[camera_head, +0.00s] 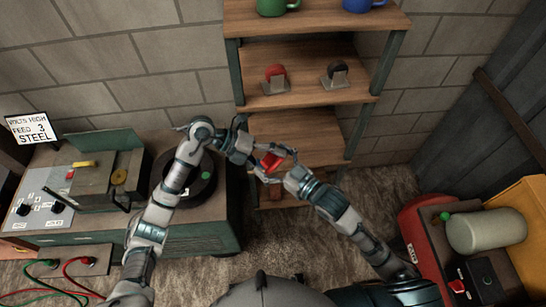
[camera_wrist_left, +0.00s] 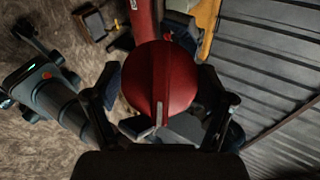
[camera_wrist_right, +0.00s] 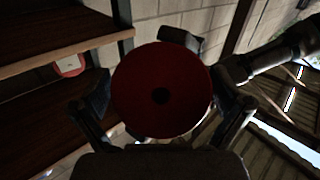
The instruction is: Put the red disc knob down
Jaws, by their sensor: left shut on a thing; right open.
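The red disc knob (camera_head: 270,162) is held in the air in front of the shelf, between my two grippers. In the left wrist view my left gripper (camera_wrist_left: 160,112) is shut on the knob (camera_wrist_left: 172,75), whose face with a pale pointer line shows. My right gripper (camera_head: 277,166) is at the knob from the other side. In the right wrist view the open fingers of my right gripper (camera_wrist_right: 162,115) stand either side of the knob's round back (camera_wrist_right: 165,85), which has a dark centre hole. Whether they touch it is hard to tell.
The shelf (camera_head: 290,125) has bare boards below a red knob (camera_head: 275,72) and a black knob (camera_head: 338,70) on stands. Green (camera_head: 275,6) and blue (camera_head: 362,4) mugs stand on top. A control bench (camera_head: 200,240) is left; a grey cylinder (camera_head: 487,232) is right.

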